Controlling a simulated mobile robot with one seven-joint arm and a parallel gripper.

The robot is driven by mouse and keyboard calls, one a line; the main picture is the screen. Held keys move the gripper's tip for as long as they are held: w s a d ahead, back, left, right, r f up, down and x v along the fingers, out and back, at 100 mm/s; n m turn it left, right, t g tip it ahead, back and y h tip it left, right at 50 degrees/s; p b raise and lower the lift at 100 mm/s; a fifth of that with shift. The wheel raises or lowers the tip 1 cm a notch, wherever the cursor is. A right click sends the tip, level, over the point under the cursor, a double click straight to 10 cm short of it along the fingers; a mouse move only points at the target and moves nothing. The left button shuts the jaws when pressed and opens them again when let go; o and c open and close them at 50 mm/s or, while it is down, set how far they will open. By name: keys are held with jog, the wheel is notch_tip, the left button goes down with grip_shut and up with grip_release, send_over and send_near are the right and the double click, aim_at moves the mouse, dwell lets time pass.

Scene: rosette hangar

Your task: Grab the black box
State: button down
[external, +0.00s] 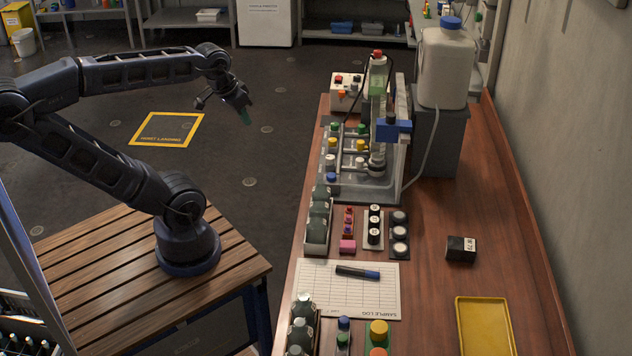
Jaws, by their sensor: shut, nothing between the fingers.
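The black box (461,249) is a small dark cube with a pale label on its right side. It sits on the wooden bench (436,223) at the right, above the yellow tray in the picture. My gripper (243,114) is at the upper left, in the air over the floor and well apart from the box.
A yellow tray (485,327) and a sample log sheet (345,290) with a marker (357,272) lie near the box. Racks of bottles and vials line the bench's left edge. A clear-walled apparatus (352,185) and a large white jug (446,68) stand behind.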

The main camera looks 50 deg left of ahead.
jog(key=shift+c, duration=2.2)
grip_release()
jog(key=w+d+r+m, duration=0.1)
jog(key=w+d, duration=0.3)
jog(key=w, duration=0.3)
jog(key=w+d+m, duration=0.2)
jog(key=w+d, duration=0.1)
jog(key=w, duration=0.4)
jog(key=m+g+h, duration=0.2)
jog(key=m+h, duration=0.1)
jog(key=m, duration=0.4)
send_over(462, 243)
jog(key=s+a, duration=0.3)
jog(key=f, duration=2.4)
jog(key=shift+w+a+f, duration=0.1)
jog(key=shift+w+f, duration=0.1)
jog(key=shift+f, duration=0.15)
jog(key=shift+h, duration=0.3)
jog(key=shift+x, duration=5.5)
jog(key=shift+w+r, duration=0.1)
jog(key=shift+w, duration=0.05)
